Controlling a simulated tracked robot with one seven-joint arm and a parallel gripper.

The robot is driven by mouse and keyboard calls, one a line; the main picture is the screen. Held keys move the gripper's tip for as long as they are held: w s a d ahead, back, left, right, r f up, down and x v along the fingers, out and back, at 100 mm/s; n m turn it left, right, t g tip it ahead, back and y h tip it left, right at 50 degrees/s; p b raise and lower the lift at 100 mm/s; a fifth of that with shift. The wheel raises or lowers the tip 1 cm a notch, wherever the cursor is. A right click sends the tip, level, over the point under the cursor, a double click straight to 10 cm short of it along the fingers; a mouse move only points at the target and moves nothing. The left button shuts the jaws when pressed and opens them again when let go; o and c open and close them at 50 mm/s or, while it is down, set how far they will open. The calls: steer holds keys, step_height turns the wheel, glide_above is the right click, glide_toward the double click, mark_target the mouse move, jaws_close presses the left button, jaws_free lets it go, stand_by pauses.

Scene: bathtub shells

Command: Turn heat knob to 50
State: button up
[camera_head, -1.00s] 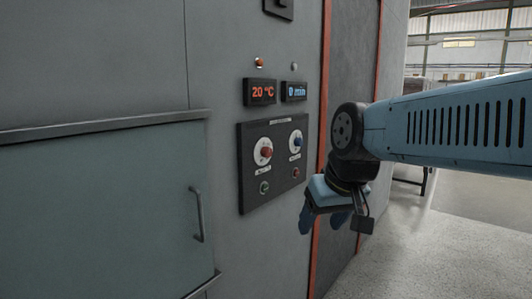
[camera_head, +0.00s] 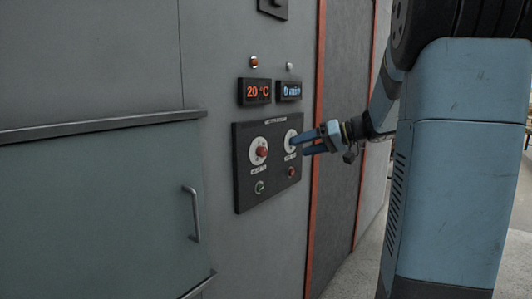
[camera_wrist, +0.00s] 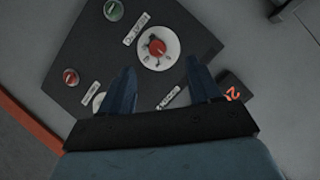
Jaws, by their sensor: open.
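The heat knob is a red knob on a white dial (camera_head: 261,152), at the left of the dark control panel (camera_head: 245,192). The heat display (camera_head: 255,92) above it reads 20 °C. In the wrist view the red knob (camera_wrist: 157,47) lies just beyond and between the fingertips. My gripper (camera_head: 298,146) is open and empty, pointing left across the panel, with its fingers in front of the right dial. In the wrist view my gripper (camera_wrist: 160,66) shows both fingers apart, with nothing between them. I cannot tell its exact distance from the knob.
A second dial (camera_head: 291,139) is partly covered by my fingers; the time display (camera_head: 289,91) is above it. A green button (camera_head: 259,187) and a red button (camera_head: 291,172) sit below the dials. A door handle (camera_head: 193,214) sticks out at left.

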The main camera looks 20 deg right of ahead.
steer(key=w+d, duration=0.1)
steer(key=d, duration=0.1)
glide_toward(265, 152)
steer(key=shift+t+y, duration=0.3)
steer(key=shift+t, duration=0.1)
steer(key=x, duration=0.8)
steer(key=shift+s+f, duration=0.1)
steer(key=shift+f, duration=0.35)
steer(key=c, duration=1)
steer(key=shift+a, duration=0.15)
steer(key=shift+c, duration=0.2)
